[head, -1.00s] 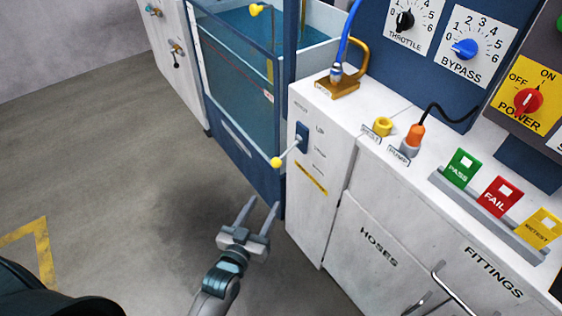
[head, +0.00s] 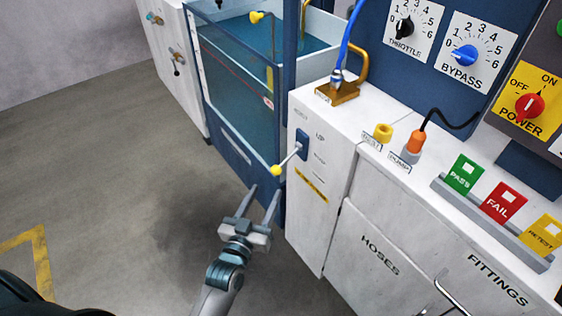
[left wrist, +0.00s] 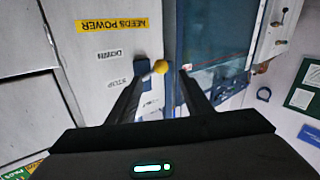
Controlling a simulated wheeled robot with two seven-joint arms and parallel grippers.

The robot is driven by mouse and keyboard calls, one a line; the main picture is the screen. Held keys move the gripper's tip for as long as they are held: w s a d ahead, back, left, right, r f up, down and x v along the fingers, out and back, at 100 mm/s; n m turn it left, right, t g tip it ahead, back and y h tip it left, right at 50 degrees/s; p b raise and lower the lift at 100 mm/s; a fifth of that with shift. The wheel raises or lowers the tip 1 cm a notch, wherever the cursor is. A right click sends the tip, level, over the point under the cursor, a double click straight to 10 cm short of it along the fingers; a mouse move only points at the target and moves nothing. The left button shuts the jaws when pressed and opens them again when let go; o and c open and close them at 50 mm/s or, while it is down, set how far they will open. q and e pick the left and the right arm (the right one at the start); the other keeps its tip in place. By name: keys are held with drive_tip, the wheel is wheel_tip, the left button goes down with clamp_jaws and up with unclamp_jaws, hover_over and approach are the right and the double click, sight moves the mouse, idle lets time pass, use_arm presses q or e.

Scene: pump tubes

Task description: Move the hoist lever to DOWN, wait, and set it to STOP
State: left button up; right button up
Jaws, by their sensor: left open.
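The hoist lever is a thin rod with a yellow knob (head: 276,170) on a blue plate (head: 302,143), fixed to the white cabinet's front beside the tank. The rod sticks out towards the lower left. An UP label is beside the plate, with smaller labels below it too small to read. My left gripper (head: 266,190) is open and empty just below the knob in the head view. In the left wrist view, the yellow knob (left wrist: 160,67) shows between the two fingertips (left wrist: 162,73); I cannot tell whether they touch it. My right gripper is not in view.
The blue-framed water tank (head: 235,80) stands left of the cabinet. A yellow "NEEDS POWER" label (left wrist: 111,25) is near the lever. The red POWER knob (head: 529,105) is at the right. The floor (head: 130,170) at left is clear.

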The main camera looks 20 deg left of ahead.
sight(287, 159)
use_arm(q)
drive_tip(key=w, duration=1.4)
drive_tip(key=shift+d, duration=0.35)
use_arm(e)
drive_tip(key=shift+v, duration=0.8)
use_arm(q)
clamp_jaws()
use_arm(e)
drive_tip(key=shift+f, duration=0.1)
